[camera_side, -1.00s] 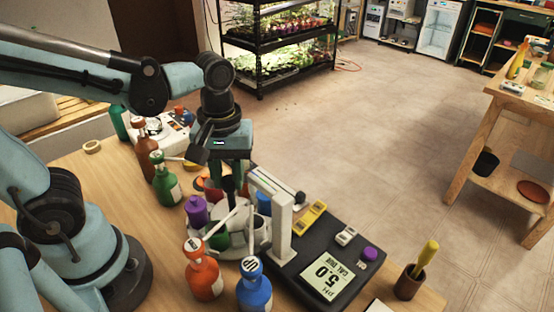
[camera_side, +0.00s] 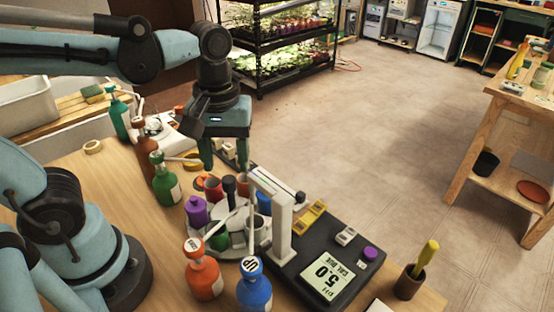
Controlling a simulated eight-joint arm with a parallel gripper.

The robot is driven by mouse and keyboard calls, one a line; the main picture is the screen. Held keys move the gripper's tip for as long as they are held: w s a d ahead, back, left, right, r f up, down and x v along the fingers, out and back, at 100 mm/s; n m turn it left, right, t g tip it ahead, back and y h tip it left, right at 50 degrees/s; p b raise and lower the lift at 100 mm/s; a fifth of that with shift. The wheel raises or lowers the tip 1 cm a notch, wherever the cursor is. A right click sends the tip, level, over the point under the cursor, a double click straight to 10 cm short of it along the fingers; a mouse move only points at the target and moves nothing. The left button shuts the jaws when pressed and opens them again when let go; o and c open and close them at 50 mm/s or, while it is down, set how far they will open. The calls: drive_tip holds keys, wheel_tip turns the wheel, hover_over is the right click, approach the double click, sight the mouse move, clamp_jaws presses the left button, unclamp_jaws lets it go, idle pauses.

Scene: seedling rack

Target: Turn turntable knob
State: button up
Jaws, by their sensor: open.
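The turntable (camera_side: 208,252) is a white round carousel on the wooden table, holding a purple cup (camera_side: 197,212), a green cup (camera_side: 217,238), a red cup (camera_side: 213,188) and a blue cup (camera_side: 264,203). Its knob appears to be the dark upright piece (camera_side: 229,186) near its middle. My gripper (camera_side: 227,166) points down with its fingers spread. It is above and behind the knob in the picture, apparently clear of it and holding nothing. The white post partly hides the turntable's right side.
A white post (camera_side: 283,230) stands on the black pH meter (camera_side: 322,277) to the right. An orange bottle (camera_side: 203,275) and a blue bottle (camera_side: 254,290) stand in front. A green bottle (camera_side: 164,183) and a brown bottle (camera_side: 143,148) stand to the left.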

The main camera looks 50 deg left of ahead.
wheel_tip(320, 180, up, 8)
idle(0.5)
drive_tip(key=shift+f, duration=0.1)
